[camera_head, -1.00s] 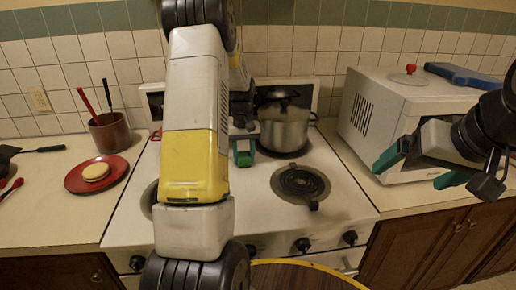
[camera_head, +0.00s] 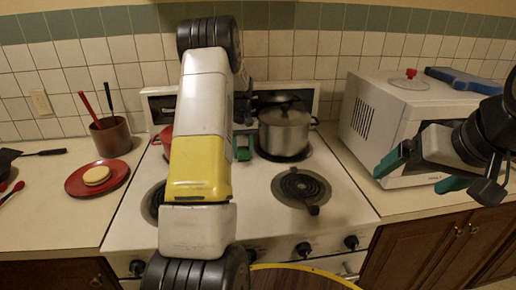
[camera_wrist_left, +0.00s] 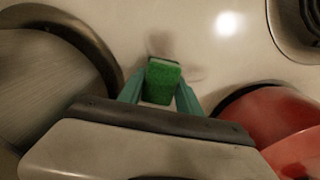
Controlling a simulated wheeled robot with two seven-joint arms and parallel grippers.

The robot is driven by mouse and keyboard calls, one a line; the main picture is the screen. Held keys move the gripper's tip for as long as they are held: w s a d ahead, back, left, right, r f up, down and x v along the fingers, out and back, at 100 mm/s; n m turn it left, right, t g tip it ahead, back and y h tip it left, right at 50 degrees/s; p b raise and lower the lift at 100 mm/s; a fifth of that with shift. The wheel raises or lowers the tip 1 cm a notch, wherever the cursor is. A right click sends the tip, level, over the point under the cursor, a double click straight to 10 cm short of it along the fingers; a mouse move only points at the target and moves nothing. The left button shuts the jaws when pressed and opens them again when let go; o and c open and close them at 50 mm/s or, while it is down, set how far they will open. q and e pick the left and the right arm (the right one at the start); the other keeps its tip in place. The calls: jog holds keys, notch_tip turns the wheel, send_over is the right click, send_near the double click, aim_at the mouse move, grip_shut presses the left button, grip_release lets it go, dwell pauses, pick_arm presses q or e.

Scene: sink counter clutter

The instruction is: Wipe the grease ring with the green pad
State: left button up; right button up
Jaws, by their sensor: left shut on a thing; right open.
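The green pad (camera_wrist_left: 162,75) is a small block between the two teal fingers of my left gripper (camera_wrist_left: 160,92), which is shut on it. In the head view, my left gripper (camera_head: 242,148) shows partly behind my forearm, over the back of the white stove between the pots. In the left wrist view, a faint brownish smudge (camera_wrist_left: 158,42) lies on the stovetop beside the pad; I cannot tell whether it is the grease ring or shadow. I cannot tell whether the pad touches the surface. My right gripper (camera_head: 425,171) is open and empty, in front of the microwave.
A steel pot (camera_head: 284,132) stands to the right of my left gripper, and a red pot (camera_head: 166,138) to its left. A red plate (camera_head: 76,184) with a bun and a utensil crock (camera_head: 111,137) stand left of the stove.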

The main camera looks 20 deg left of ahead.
aim_at(240, 168)
pick_arm(q)
jog(key=shift+w+a, duration=0.25)
jog(key=shift+w, duration=0.15)
jog(key=shift+s+a, duration=0.45)
jog(key=shift+a, duration=0.4)
jog(key=shift+s+d, duration=0.55)
jog(key=shift+s, duration=0.55)
jog(key=shift+s+d, duration=0.55)
jog(key=shift+s, duration=0.55)
jog(key=shift+s+d, duration=0.55)
jog(key=shift+s, duration=0.55)
jog(key=shift+s+a+f, duration=0.1)
jog(key=shift+s+a, duration=0.15)
jog(key=shift+a, duration=0.2)
jog(key=shift+s+a+f, duration=0.1)
jog(key=shift+s+a, duration=0.1)
jog(key=shift+a, duration=0.25)
jog(key=shift+w+a+r, duration=0.1)
jog(key=shift+w+a, duration=0.45)
jog(key=shift+w, duration=0.6)
jog(key=shift+w+a+r, duration=0.1)
jog(key=shift+w+a, duration=0.4)
jog(key=shift+w, duration=0.6)
jog(key=shift+w+a+r, duration=0.1)
jog(key=shift+w+a, duration=0.45)
jog(key=shift+w, duration=0.6)
jog(key=shift+r, duration=3.05)
